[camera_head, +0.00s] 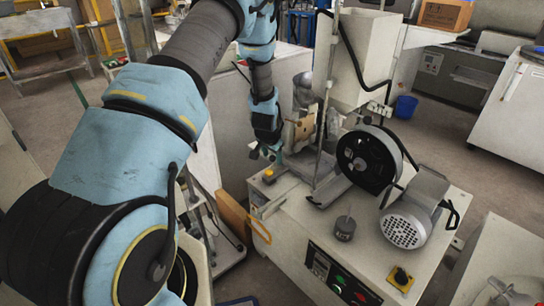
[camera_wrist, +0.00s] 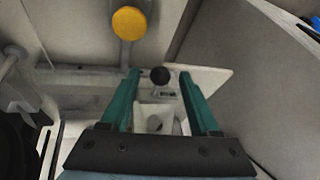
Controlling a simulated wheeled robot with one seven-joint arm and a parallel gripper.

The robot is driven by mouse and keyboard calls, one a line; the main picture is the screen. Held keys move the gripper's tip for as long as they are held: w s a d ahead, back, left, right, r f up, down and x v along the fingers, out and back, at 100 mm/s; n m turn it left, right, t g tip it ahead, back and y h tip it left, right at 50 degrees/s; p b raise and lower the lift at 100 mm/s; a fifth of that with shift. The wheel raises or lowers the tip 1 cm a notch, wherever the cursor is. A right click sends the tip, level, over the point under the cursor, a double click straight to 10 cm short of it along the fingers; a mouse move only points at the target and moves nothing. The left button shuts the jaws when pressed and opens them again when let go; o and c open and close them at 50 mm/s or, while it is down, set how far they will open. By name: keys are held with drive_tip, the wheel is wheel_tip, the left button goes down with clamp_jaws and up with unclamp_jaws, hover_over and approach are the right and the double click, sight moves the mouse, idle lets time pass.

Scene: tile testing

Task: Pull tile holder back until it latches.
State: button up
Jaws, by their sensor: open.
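My gripper (camera_wrist: 159,82) is open, its two teal fingers reaching forward in the wrist view. A small black ball knob (camera_wrist: 160,75) on a short pale metal stem shows between the fingertips, with a gap on each side. Whether the knob lies level with the fingertips or beyond them I cannot tell. It appears to be a handle; its link to the tile holder is not clearly visible. In the head view, my gripper (camera_head: 264,150) is low at the left end of the testing machine (camera_head: 290,215). The knob cannot be made out there.
A yellow round button (camera_wrist: 128,23) stands close by; it also shows in the head view (camera_head: 268,174). A black wheel (camera_head: 367,157), a motor (camera_head: 405,228) and a tall pale hopper (camera_head: 366,55) occupy the machine's right and back. A vertical rod (camera_head: 324,100) stands right of my gripper.

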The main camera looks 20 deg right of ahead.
drive_tip(key=v, duration=1)
drive_tip(key=shift+s+r, duration=0.2)
drive_tip(key=shift+r, duration=0.15)
drive_tip(key=s+a+r+n+y, duration=0.1)
drive_tip(key=s+a+r+n, duration=0.3)
drive_tip(key=a+r, duration=0.6)
drive_tip(key=s+a+r+n+g+y, duration=0.1)
drive_tip(key=s+a+r+n, duration=0.15)
drive_tip(key=s+a, duration=0.5)
drive_tip(key=s+a+r+n+g, duration=0.2)
drive_tip(key=s+a+n, duration=0.1)
drive_tip(key=s+a, duration=0.4)
wheel_tip(320, 180, up, 16)
drive_tip(key=p, duration=1.5)
drive_tip(key=shift+w+a+p, duration=0.35)
drive_tip(key=shift+a+p, duration=0.05)
drive_tip(key=shift+f, duration=0.15)
drive_tip(key=shift+c, duration=0.4)
